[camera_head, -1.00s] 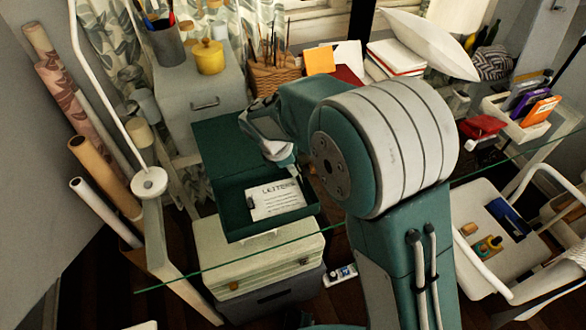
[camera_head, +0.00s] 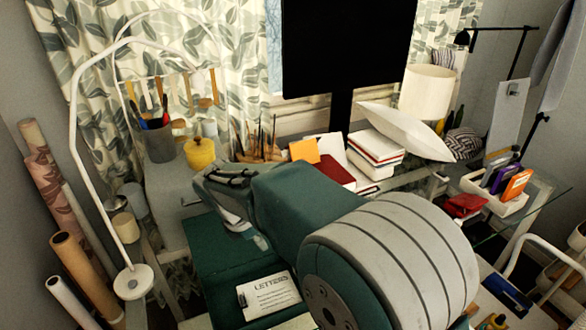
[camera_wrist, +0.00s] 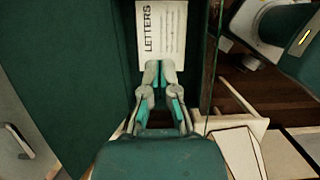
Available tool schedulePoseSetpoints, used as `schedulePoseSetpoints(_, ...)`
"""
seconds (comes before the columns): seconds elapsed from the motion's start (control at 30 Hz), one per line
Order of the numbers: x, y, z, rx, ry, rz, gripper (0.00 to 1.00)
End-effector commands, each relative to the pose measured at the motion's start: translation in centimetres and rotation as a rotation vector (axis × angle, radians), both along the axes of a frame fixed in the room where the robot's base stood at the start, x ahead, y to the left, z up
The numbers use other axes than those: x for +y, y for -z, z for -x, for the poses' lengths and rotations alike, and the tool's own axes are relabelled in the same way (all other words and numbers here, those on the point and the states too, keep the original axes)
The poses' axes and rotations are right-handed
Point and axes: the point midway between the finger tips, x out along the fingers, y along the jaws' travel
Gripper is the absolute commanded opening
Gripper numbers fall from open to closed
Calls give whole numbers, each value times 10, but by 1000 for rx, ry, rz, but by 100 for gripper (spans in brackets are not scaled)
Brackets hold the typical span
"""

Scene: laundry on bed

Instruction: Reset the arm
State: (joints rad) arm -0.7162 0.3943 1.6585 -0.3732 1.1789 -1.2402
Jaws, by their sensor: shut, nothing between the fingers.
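My gripper (camera_wrist: 159,72) is shut and empty in the wrist view, with its fingertips together. It appears just in front of or above a white sheet marked LETTERS (camera_wrist: 162,30); I cannot tell the gap. In the head view my arm reaches from the lower right towards the back left, over the box area. My fingers are mostly hidden there behind the wrist.
A yellow pot (camera_head: 199,153) and a dark pen cup (camera_head: 158,143) stand behind the box. A white lamp arm (camera_head: 75,150) and paper rolls (camera_head: 85,265) are at left. A black monitor (camera_head: 345,45), stacked books (camera_head: 375,147) and a white tray (camera_head: 495,195) are behind and right.

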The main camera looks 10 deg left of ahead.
Motion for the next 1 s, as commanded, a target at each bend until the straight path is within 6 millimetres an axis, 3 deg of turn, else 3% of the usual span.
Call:
schedulePoseSetpoints(0.17,-24,-15,1,-27,91,-44,0)
schedulePoseSetpoints(0.47,-103,-61,22,-140,505,-220,0)
schedulePoseSetpoints(0.7,-159,-85,52,-230,844,-361,0)
schedulePoseSetpoints(1.0,-219,-101,100,-339,1268,-544,0)
